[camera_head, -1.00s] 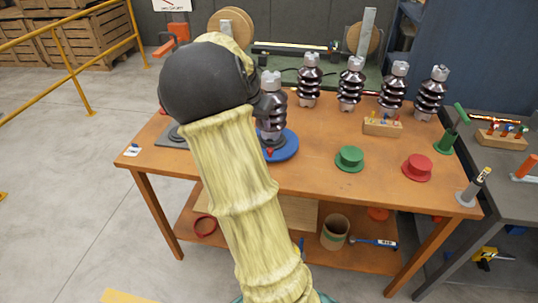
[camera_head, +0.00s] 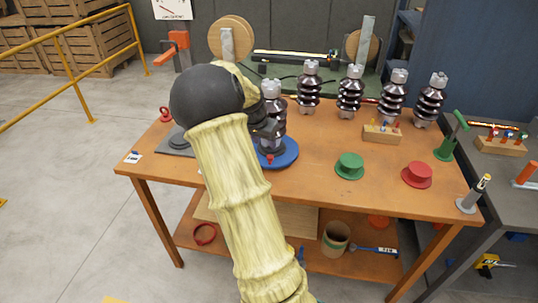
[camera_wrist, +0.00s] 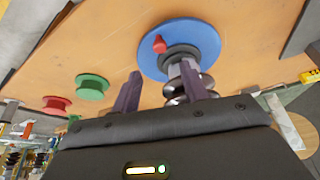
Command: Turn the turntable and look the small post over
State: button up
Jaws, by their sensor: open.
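The blue turntable (camera_head: 288,154) sits on the wooden table, partly hidden by my arm. A small dark ribbed post with a grey top (camera_head: 272,90) stands on it. A red peg (camera_head: 269,158) shows near the turntable's front edge. In the wrist view the turntable (camera_wrist: 207,36) lies ahead, with its red peg (camera_wrist: 159,44) showing between my fingers in the picture. The post (camera_wrist: 181,84) is partly hidden behind the right finger. My gripper (camera_wrist: 161,70) is open with nothing between its fingers, close to the turntable and post; I cannot tell whether it touches either.
A green spool (camera_head: 349,165), a red spool (camera_head: 417,174) and a wooden block with small tools (camera_head: 382,133) stand to the right. A grey plate (camera_head: 175,143) lies left. The table's front middle is clear.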

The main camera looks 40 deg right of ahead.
aim_at(270, 156)
jog(key=x, duration=0.9)
jog(key=shift+w+d+f, duration=0.1)
jog(key=shift+f, duration=0.2)
grip_shut()
